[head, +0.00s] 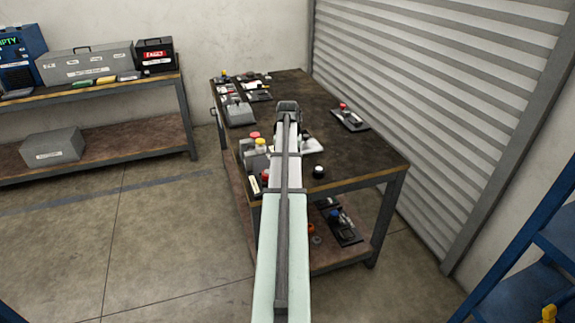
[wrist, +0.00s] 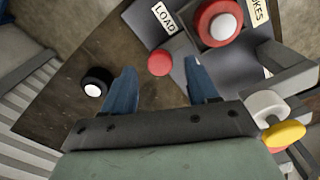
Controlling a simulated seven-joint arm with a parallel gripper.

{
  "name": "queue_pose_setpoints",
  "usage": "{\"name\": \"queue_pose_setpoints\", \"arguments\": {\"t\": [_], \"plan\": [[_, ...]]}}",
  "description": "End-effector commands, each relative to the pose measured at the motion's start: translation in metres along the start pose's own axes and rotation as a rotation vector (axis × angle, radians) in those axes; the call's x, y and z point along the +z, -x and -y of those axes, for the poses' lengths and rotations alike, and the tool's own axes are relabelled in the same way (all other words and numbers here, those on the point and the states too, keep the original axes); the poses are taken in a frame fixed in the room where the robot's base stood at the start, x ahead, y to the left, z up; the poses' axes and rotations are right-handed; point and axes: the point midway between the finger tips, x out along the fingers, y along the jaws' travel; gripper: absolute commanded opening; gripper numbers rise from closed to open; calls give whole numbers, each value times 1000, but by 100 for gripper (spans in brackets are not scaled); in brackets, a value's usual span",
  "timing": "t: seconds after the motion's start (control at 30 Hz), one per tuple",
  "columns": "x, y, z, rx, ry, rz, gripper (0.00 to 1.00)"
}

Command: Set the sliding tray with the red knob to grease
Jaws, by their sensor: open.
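My gripper (wrist: 161,85) points down over the workbench (head: 345,160), its two blue fingers apart with nothing between them. In the wrist view a small round red knob (wrist: 159,63) shows just beyond the fingertips, beside a LOAD label (wrist: 164,16). Touching cannot be seen. A larger red knob with a white centre (wrist: 218,22) sits on a grey piece further up. In the head view my arm covers the area under the gripper. A separate dark plate with a red knob (head: 344,106) stands at the right of the bench. No grease marking is readable.
A black knob with a white top (wrist: 96,82) stands left of the fingers; it also shows in the head view (head: 318,171). A yellow knob (wrist: 285,133) and a pale one (wrist: 268,106) are close on the right. A shutter (head: 440,90) borders the bench.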

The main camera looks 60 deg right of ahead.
Motion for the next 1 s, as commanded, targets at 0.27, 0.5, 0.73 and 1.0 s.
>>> {"name": "queue_pose_setpoints", "arguments": {"t": [0.27, 0.5, 0.73, 1.0], "plan": [[0, -17, 0, 0, 0, 0, 59], [0, -18, 0, 0, 0, -1, 59], [0, -17, 0, 0, 0, -1, 42], [0, -17, 0, 0, 0, -1, 17]]}}
